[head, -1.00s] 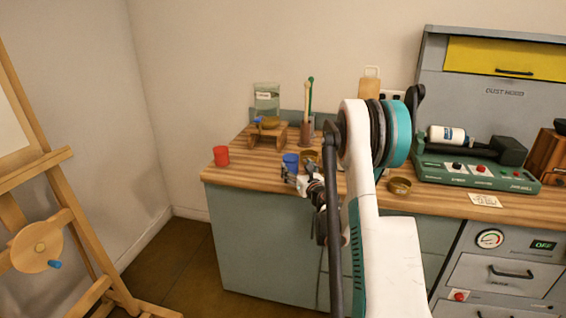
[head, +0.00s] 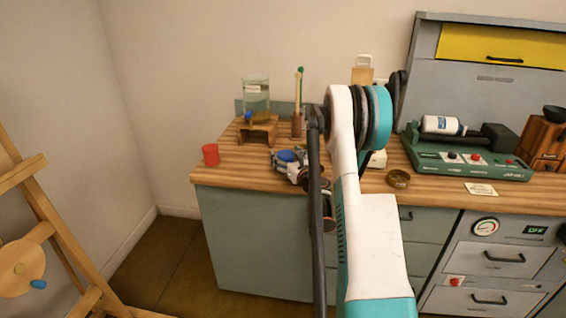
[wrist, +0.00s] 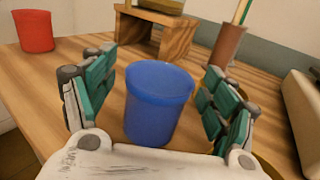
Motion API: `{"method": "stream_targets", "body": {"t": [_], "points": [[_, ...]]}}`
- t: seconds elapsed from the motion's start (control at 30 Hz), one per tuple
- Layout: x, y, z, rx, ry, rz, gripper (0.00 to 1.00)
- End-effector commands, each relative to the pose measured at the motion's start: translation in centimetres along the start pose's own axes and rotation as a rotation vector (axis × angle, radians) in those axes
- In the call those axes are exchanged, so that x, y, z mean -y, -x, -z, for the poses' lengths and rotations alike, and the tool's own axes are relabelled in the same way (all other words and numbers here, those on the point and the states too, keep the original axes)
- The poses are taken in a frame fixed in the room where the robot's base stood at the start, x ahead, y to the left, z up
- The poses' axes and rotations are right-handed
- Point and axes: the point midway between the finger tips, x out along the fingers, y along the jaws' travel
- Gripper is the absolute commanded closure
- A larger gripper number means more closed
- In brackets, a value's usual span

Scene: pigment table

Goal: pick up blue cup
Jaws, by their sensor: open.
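The blue cup (wrist: 157,103) stands upright on the wooden table, centred in the wrist view. In the head view its top (head: 287,155) shows just beyond my gripper, which hides its lower part. My gripper (wrist: 155,98) is open, with one green-padded finger to the left of the cup and one to the right. In the wrist view there is a gap on the left side, and a smaller one on the right. The gripper also shows in the head view (head: 289,163), low over the front of the table.
A red cup (head: 210,155) stands to the left. A small wooden stand (head: 258,132) and a brush holder (head: 297,126) are behind the blue cup. A brass bowl (head: 398,178) and a green machine (head: 470,164) are to the right. Bare table lies between the cups.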

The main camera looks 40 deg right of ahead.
Motion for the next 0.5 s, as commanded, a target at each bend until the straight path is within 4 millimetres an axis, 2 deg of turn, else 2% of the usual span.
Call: {"method": "stream_targets", "body": {"t": [0.03, 0.2, 0.23, 0.5], "points": [[-0.03, -0.02, 0.01, 0.000, 0.000, 0.000, 0.26], [-0.05, -0.03, 0.01, 0.000, 0.000, 0.000, 0.64], [-0.05, -0.03, 0.01, 0.000, 0.000, 0.000, 0.69], [-0.05, -0.03, -0.02, 0.000, 0.000, 0.000, 0.70]]}}
